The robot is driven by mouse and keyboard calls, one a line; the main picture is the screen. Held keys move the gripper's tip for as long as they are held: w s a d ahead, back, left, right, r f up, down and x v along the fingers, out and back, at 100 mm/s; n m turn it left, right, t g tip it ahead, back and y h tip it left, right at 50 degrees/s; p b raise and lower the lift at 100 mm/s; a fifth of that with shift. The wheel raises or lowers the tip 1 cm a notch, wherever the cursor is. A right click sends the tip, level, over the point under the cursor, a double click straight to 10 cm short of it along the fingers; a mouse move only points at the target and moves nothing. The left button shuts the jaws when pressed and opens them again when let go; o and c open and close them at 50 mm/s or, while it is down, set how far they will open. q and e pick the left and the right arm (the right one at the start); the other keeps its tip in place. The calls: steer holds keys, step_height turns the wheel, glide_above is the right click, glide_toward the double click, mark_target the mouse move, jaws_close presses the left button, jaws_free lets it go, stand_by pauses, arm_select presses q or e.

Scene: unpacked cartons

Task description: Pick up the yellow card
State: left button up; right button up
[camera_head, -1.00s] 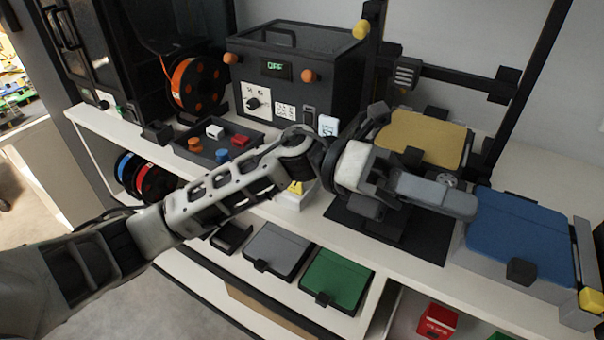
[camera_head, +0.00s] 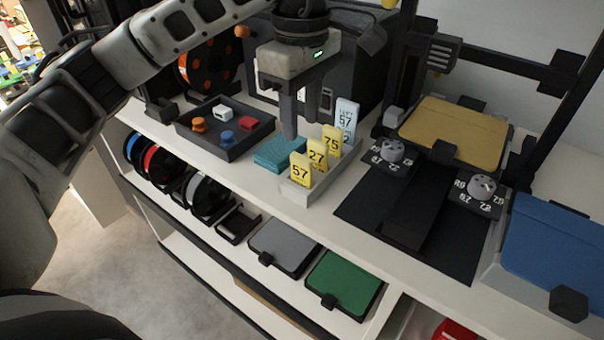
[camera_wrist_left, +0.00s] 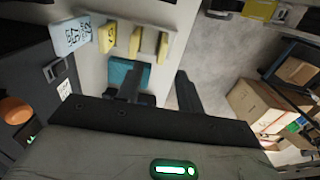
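Three yellow cards stand upright in a row in a white holder (camera_head: 292,193): a near card marked 57 (camera_head: 300,170), a middle card marked 27 (camera_head: 317,154) and a far card marked 75 (camera_head: 331,140). A pale blue card (camera_head: 346,117) stands behind them. The yellow cards also show in the left wrist view (camera_wrist_left: 135,42), with the pale blue card (camera_wrist_left: 72,38) to their left. My left gripper (camera_head: 301,122) is open and empty, fingers down, just left of the cards and apart from them. Its two spread fingers show in the left wrist view (camera_wrist_left: 158,75). My right gripper is not in view.
A teal block (camera_head: 279,154) lies on the shelf below the gripper, left of the holder. A dark tray (camera_head: 238,146) with small coloured parts stands further left. A printer with a tan plate (camera_head: 455,130) is on the right, beside a blue-lidded box (camera_head: 555,240).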

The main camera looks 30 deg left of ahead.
mark_target(302, 156)
arm_select(q)
step_height(302, 156, down, 4)
steer(key=shift+f, duration=0.2)
steer(key=shift+s+f, duration=0.15)
steer(key=shift+f, duration=2.5)
steer(key=shift+d, duration=0.1)
jaws_close()
